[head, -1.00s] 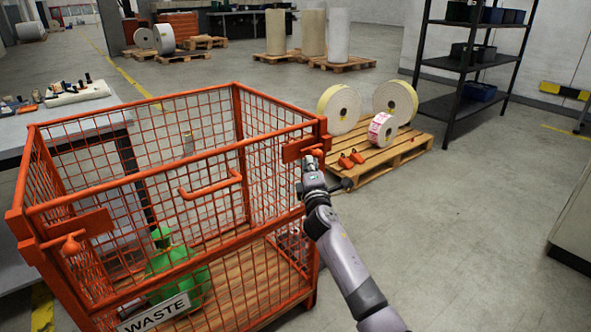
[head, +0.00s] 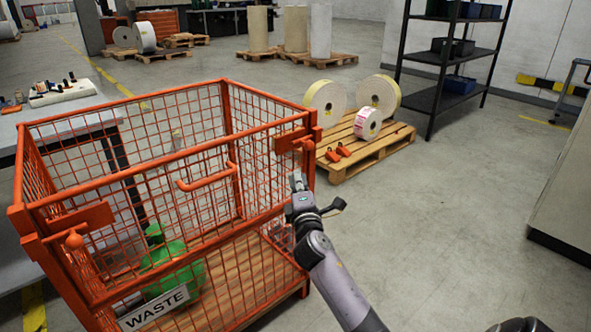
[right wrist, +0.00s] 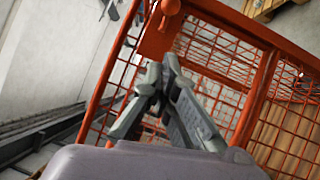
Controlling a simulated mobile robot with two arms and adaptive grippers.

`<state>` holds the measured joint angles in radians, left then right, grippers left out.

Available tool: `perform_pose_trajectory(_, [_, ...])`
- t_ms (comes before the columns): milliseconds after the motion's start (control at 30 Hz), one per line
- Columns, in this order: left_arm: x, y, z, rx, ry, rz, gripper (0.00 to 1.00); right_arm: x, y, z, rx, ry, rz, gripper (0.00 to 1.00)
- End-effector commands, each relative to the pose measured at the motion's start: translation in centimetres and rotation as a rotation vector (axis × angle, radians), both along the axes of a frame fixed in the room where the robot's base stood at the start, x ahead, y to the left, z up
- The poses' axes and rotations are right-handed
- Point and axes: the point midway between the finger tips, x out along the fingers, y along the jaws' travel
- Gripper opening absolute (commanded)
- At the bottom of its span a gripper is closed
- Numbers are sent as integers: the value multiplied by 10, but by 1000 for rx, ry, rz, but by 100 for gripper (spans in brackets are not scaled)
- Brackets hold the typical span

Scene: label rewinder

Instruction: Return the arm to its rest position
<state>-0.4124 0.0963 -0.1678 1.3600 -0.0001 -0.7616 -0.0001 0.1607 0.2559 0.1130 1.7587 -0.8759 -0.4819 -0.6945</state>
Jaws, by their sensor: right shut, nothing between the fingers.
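My right gripper (head: 297,182) is shut and empty. In the head view it is just in front of the right corner of the orange wire-mesh waste cage (head: 230,100), below the orange latch plate (head: 292,141). In the right wrist view the closed fingers (right wrist: 163,75) point at the cage, with an orange round knob (right wrist: 170,7) beyond the tips and a gap between them. A second latch with an orange knob (head: 74,240) is at the cage's left front corner. The left gripper is not in view.
Green items (head: 170,265) lie in the cage behind the WASTE sign (head: 154,308). A pallet (head: 375,150) with label rolls stands behind the cage on the right. A workbench (head: 70,125) is at left. Open floor (head: 440,220) lies to the right.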

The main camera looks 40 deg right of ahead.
Motion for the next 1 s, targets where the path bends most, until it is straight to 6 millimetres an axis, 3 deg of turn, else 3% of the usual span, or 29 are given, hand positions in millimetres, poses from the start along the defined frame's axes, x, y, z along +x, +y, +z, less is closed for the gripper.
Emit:
perform_pose_trajectory(200, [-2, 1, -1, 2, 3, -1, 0, -16, 8, -3, 0, 0, 0, 0])
perform_pose_trajectory(800, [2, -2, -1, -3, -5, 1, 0, -16, 9, -5, 5, 2, 1, 0])
perform_pose_trajectory(900, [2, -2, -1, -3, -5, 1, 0, -17, 12, -24, 49, 26, 10, 0])
perform_pose_trajectory(1000, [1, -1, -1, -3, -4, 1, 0, -20, 21, -72, 161, 84, 27, 0])
